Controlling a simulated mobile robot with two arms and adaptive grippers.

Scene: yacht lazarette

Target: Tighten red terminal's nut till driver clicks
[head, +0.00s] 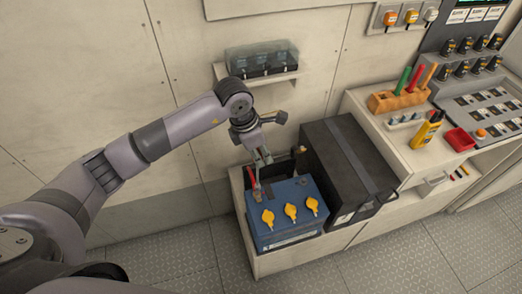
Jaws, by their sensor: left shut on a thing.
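The blue battery (283,222) sits in an open bin, with three yellow caps on its top. A red piece (254,186) stands up at its back left corner, where the red terminal appears to be. The nut is too small to make out. My left gripper (263,158) points down just above that corner, close to the red piece. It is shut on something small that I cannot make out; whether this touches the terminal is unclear. My right gripper is out of view.
A large black box (350,165) stands right beside the battery. A wall shelf (258,82) with a clear-covered unit is behind my arm. The counter holds an orange tool rack (398,99) and a red tray (459,140). The floor in front is clear.

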